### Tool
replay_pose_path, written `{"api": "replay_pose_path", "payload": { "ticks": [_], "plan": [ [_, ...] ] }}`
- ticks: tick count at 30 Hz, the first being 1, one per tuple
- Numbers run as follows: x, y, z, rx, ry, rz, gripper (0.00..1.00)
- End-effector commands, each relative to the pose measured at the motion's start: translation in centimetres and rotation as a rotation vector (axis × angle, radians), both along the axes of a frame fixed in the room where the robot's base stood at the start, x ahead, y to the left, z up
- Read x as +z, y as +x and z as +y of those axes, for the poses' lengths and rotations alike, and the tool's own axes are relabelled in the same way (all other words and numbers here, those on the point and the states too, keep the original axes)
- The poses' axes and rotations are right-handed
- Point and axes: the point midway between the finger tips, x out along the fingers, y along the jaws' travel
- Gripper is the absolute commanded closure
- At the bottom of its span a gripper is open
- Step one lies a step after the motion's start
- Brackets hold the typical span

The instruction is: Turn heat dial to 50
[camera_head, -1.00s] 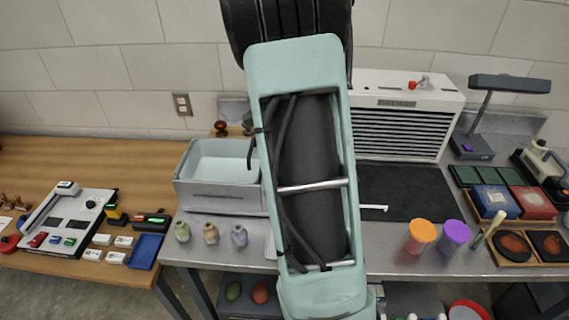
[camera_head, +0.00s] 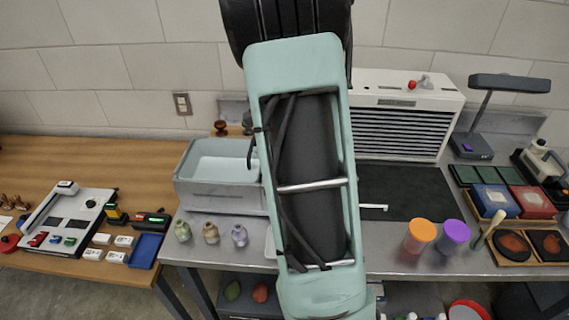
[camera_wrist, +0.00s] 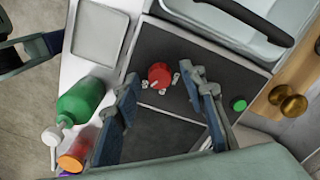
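The heat dial appears to be the round red knob (camera_wrist: 159,75) in the wrist view. It sits on a dark panel (camera_wrist: 178,48), with small pale labels around it that are too small to read. A light mark shows on its lower edge; its setting cannot be read. My gripper (camera_wrist: 161,77) is open, its two blue fingers apart, one on the left and one on the right of the knob in the picture. I cannot tell whether either finger touches it. In the head view my arm covers this part of the bench.
A green button (camera_wrist: 239,104) is right of the dial. A green bottle (camera_wrist: 80,101) and an orange-lidded jar (camera_wrist: 72,162) stand at the left. A grey basin (camera_head: 222,199) and brass knobs (camera_wrist: 288,100) are nearby. The head view shows orange (camera_head: 420,236) and purple (camera_head: 454,237) jars.

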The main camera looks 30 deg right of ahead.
Motion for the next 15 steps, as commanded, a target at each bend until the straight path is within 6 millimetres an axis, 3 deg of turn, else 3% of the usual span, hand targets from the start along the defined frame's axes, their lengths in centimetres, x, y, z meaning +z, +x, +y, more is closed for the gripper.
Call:
{"api": "replay_pose_path", "payload": {
  "ticks": [5,15],
  "plan": [
    [2.1,0.1,0.0,0.0,-0.002,-0.005,0.62],
    [9.1,0.1,0.0,0.0,-0.002,-0.005,0.62]
  ]
}}
